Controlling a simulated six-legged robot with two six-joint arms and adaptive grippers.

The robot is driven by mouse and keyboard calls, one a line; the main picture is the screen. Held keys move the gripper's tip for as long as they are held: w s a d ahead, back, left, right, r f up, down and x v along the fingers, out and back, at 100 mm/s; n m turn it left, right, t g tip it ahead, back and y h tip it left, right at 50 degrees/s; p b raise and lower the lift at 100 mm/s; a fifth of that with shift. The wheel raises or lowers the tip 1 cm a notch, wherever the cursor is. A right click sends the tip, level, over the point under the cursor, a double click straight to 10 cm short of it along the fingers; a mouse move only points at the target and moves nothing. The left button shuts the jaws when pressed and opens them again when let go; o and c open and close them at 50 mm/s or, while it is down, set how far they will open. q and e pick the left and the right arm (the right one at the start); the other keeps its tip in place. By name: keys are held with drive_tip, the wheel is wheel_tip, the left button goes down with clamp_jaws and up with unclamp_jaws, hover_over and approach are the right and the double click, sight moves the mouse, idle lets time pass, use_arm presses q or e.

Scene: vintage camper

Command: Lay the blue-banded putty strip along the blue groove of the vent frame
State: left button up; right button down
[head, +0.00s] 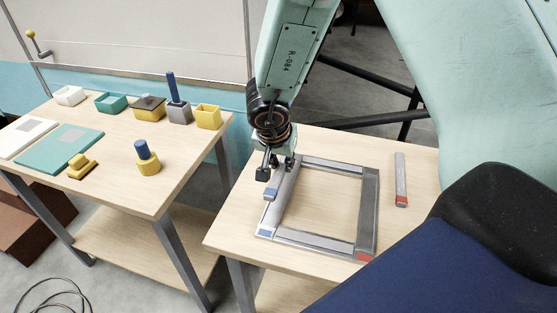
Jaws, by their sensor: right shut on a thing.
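The vent frame (368,205) lies flat on the right-hand table, a grey square with an open middle. A blue mark (264,233) is at its front left corner, at the end of the left groove, and a red mark (365,257) is at its front right corner. My right gripper (276,168) is shut on the grey blue-banded putty strip (271,193), over the frame's left side. The strip's blue end points toward the front. The gripper hides its far part, and I cannot tell whether it touches the frame. My left gripper is not in view.
A grey strip with a red band (401,180) lies right of the frame. The left table (115,190) holds small boxes, a green board (60,150), a yellow block (82,168) and a blue-topped peg (147,160). A gap separates the two tables.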

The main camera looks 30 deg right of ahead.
drive_tip(key=shift+r+p, duration=0.1)
drive_tip(key=shift+p, duration=0.2)
drive_tip(key=shift+f+b, duration=0.45)
drive_tip(key=shift+f, duration=0.1)
drive_tip(key=shift+s+f+b, duration=0.25)
drive_tip(key=shift+f+b, duration=0.25)
drive_tip(key=shift+f, duration=0.4)
drive_tip(key=shift+w+f+b, duration=0.15)
drive_tip(key=shift+f+b, duration=0.25)
drive_tip(key=shift+f, duration=0.2)
drive_tip(key=shift+w+f+b, duration=0.15)
drive_tip(key=shift+f+b, duration=0.2)
drive_tip(key=shift+f, duration=0.4)
drive_tip(key=shift+s, duration=0.2)
drive_tip(key=shift+w+f, duration=0.15)
